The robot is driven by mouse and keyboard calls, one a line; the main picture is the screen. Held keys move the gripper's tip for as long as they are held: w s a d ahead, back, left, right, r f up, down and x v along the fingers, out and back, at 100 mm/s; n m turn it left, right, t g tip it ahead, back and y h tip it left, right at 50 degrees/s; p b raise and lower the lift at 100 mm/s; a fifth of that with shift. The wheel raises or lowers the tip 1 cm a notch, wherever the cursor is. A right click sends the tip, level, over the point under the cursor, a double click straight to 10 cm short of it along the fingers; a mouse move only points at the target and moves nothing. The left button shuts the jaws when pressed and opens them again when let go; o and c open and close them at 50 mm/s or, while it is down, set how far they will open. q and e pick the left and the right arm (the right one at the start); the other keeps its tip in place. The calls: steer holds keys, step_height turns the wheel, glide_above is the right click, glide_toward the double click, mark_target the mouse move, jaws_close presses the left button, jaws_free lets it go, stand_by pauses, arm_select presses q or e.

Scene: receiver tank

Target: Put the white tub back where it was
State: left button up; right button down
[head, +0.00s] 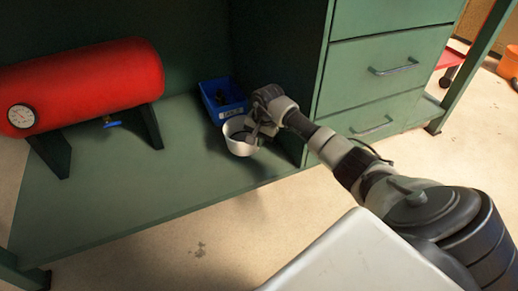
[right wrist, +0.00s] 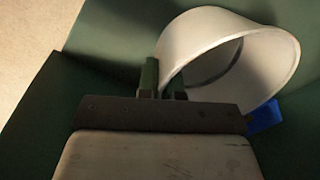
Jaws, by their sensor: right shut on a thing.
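The white tub (head: 237,146) is at the front of the blue bin, over the green lower shelf, in the head view. It is round and open at the top. My right gripper (head: 254,134) is shut on its wall at the right side. In the right wrist view the tub (right wrist: 190,45) fills the upper right, with the gripper fingers (right wrist: 163,80) at its wall. I cannot tell whether the tub's base touches the shelf. My left gripper is not in view.
A blue bin (head: 231,110) with dark items stands behind the tub. A red tank (head: 95,82) with a gauge stands on the left. The green drawer cabinet (head: 385,60) is close on the right. The shelf (head: 140,195) is clear at front left.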

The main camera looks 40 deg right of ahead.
steer(key=shift+f+b, duration=1.45)
steer(key=shift+f, duration=1.1)
steer(key=c, duration=1.3)
jaws_free()
